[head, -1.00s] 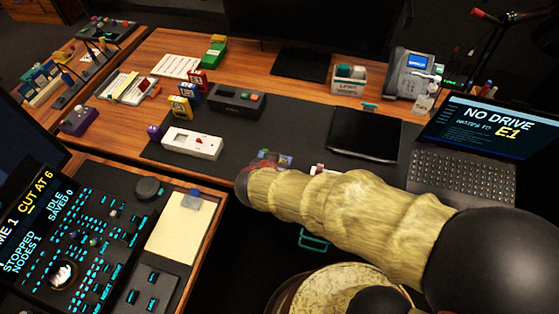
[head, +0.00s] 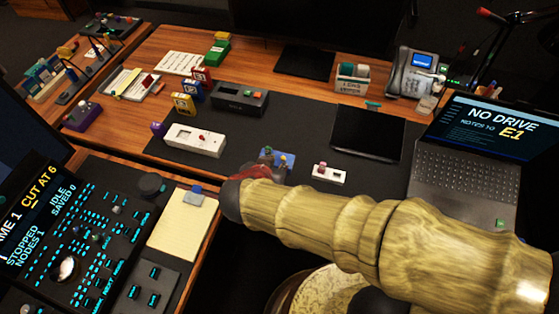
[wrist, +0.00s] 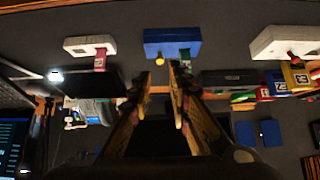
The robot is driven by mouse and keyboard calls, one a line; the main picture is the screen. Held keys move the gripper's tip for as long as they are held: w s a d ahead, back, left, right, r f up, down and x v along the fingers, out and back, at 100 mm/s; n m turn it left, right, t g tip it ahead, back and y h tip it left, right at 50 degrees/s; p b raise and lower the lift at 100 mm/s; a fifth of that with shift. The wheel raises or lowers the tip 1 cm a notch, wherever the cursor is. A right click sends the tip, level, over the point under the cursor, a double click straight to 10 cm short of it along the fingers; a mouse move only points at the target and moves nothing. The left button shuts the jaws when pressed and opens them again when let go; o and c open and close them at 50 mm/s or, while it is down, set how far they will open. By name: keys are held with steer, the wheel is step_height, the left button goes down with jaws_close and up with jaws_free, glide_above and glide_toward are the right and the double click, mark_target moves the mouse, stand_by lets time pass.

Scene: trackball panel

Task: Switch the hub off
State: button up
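No label marks the hub, so I cannot tell which device it is. A blue box (head: 276,158) with a yellow knob sits on the dark desk mat; the wrist view shows it (wrist: 172,42) just beyond my fingertips. A small white box (head: 328,174) with a reddish-pink piece lies to its right and shows in the wrist view (wrist: 90,45). In the head view my arm largely hides the fingers.
A black box (head: 238,97), a tablet (head: 366,133) and an open laptop (head: 475,150) stand around the mat. A trackball panel (head: 85,235) and notepad (head: 180,222) are at lower left. Bare mat lies between the boxes and tablet.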

steer(key=shift+v, duration=1.55)
